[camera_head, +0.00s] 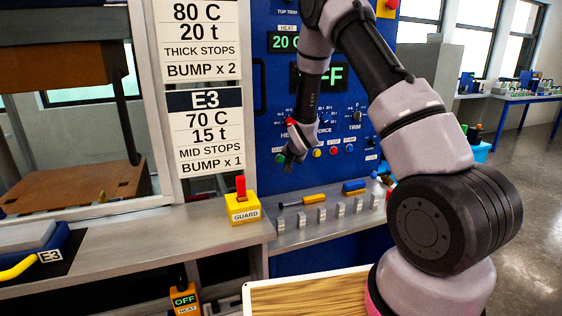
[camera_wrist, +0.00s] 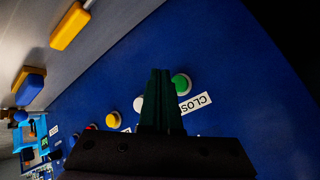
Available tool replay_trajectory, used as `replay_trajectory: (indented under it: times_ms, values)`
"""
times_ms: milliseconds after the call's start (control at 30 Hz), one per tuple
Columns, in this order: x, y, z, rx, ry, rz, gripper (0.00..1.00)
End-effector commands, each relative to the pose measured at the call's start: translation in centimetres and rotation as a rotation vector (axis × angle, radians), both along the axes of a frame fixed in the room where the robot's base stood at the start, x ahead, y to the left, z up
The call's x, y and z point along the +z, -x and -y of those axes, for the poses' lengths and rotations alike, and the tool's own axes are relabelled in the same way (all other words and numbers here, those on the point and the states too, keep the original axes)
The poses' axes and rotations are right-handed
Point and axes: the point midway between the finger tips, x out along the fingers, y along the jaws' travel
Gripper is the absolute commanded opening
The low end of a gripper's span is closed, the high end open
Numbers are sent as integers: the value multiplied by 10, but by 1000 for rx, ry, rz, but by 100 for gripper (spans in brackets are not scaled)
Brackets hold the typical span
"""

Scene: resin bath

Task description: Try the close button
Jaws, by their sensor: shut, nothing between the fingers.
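The close button is a green round button on the blue panel. In the wrist view the green button (camera_wrist: 182,84) sits just right of my fingertips, beside a white label (camera_wrist: 196,103) reading "CLOS", the rest cut off or unclear. In the head view the green button (camera_head: 280,158) shows at the left edge of my gripper (camera_head: 289,163). My gripper (camera_wrist: 160,72) is shut and empty, with its fingers pointing at the panel. The fingers cover part of the green button's left side. I cannot tell whether they touch the panel or button.
A white button (camera_wrist: 139,104) lies left of my fingers. Yellow (camera_head: 318,152), red (camera_head: 334,151) and blue (camera_head: 349,148) buttons continue the row.

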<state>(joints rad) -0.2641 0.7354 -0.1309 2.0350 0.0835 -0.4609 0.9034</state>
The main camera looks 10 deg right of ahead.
Motion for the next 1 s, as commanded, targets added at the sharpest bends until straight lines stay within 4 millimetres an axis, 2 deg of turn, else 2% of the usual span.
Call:
replay_trajectory:
  times_ms: [100, 300, 1000]
  values:
    - [0, -14, -2, -2, 0, 0, 0]
    - [0, -27, -4, -2, 0, 0, 0]
    - [0, -28, -5, -1, 1, -1, 0]
